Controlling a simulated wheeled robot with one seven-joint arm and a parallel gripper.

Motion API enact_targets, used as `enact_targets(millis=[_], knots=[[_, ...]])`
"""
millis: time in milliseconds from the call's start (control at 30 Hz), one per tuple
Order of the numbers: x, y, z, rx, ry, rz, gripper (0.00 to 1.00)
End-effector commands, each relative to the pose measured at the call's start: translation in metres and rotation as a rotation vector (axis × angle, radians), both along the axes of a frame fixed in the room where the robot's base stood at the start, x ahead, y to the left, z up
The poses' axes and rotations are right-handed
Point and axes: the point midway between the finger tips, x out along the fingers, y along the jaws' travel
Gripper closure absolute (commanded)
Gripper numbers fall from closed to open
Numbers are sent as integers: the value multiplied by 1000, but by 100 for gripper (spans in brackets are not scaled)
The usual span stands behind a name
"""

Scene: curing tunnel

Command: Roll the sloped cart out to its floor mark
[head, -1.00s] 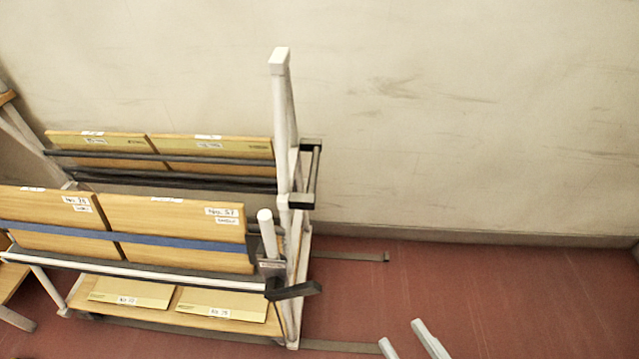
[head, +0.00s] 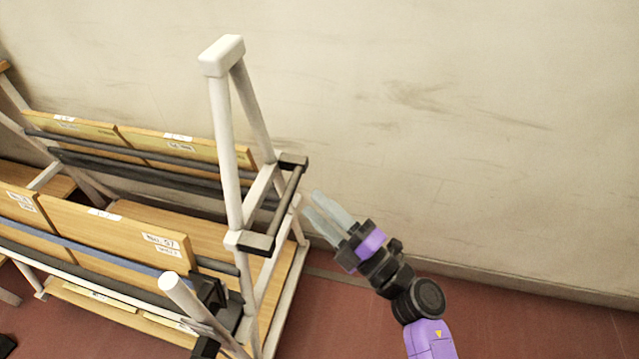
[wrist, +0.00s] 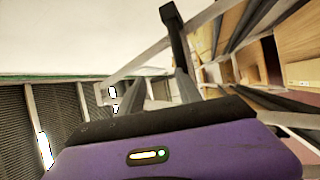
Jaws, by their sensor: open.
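The sloped cart (head: 219,150) has a white A-shaped end frame and leaning wooden panels. It stands at the left of the head view. A dark handle bar (head: 284,208) on two brackets crosses its near end. My gripper (head: 308,202) is open and empty, with its pale fingers pointing at the handle from the right. The fingertips look close to the bar; I cannot tell whether they touch it. In the wrist view a dark bar (wrist: 178,35) stands in front of the fingers, with the cart's panels (wrist: 297,70) at the right. The floor mark is not clearly visible.
A plain pale wall (head: 450,110) runs behind the cart, with a skirting along its foot. Red floor (head: 520,325) to the right of the cart is clear. Part of another wooden-shelved frame shows at the far left edge.

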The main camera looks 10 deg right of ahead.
Motion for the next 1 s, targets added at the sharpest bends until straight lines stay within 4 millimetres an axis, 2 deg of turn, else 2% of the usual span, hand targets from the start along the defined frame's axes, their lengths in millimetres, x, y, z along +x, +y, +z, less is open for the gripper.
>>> enact_targets(millis=[67, 167, 267, 700, 1000], knots=[[-6, 10, -23, -65, 17, 35, 59], [-11, 18, -34, -112, 16, 65, 59], [-11, 24, -32, -118, 9, 79, 59], [30, 68, -21, -115, 9, 78, 59], [38, 76, -19, -114, 10, 75, 59]])
